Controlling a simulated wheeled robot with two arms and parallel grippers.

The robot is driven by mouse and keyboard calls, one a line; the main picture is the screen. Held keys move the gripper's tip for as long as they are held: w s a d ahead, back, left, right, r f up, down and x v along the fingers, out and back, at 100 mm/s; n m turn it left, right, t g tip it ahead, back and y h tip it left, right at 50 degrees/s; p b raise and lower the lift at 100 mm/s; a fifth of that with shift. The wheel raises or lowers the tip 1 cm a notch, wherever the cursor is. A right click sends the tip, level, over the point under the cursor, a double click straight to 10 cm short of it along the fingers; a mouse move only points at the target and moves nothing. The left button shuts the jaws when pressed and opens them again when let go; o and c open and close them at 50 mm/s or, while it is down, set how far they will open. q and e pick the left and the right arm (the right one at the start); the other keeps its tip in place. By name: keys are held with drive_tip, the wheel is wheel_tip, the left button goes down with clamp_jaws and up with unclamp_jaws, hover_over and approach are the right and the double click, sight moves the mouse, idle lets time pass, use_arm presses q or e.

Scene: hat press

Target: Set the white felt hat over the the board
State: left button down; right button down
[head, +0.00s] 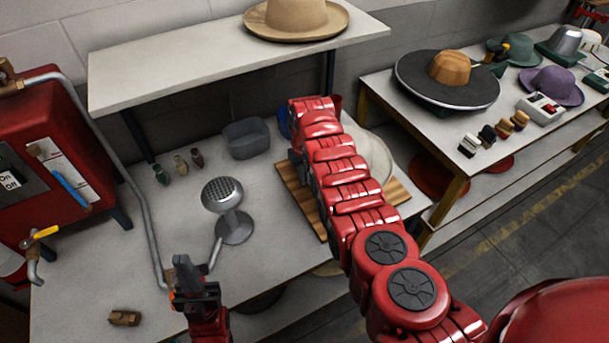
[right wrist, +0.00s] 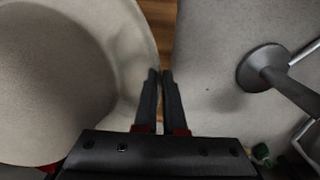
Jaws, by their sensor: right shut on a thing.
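The white felt hat (head: 378,157) shows behind my right arm in the head view, over the striped wooden board (head: 404,197). I cannot tell whether it touches the board. In the right wrist view the hat (right wrist: 120,45) fills the left side, and a strip of the board (right wrist: 158,14) shows beside its brim. My right gripper (right wrist: 160,78) is shut on the brim edge; in the head view my arm hides its fingertips. My left gripper (head: 184,272) is at the lower left, away from hat and board; its finger gap is unclear.
A metal steamer head (head: 223,194) stands left of the board on the table. A grey bin (head: 246,138) and small bottles stand behind. A shelf with a tan hat (head: 296,18) hangs above. A red boiler (head: 50,150) is at left. A second table holds other hats.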

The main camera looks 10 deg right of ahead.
sight(305, 201)
drive_tip(key=shift+f+b, duration=3.1)
drive_tip(key=shift+f, duration=0.6)
drive_tip(key=shift+f+b, duration=0.5)
drive_tip(key=shift+f, duration=0.05)
drive_tip(key=c, duration=0.9)
unclamp_jaws()
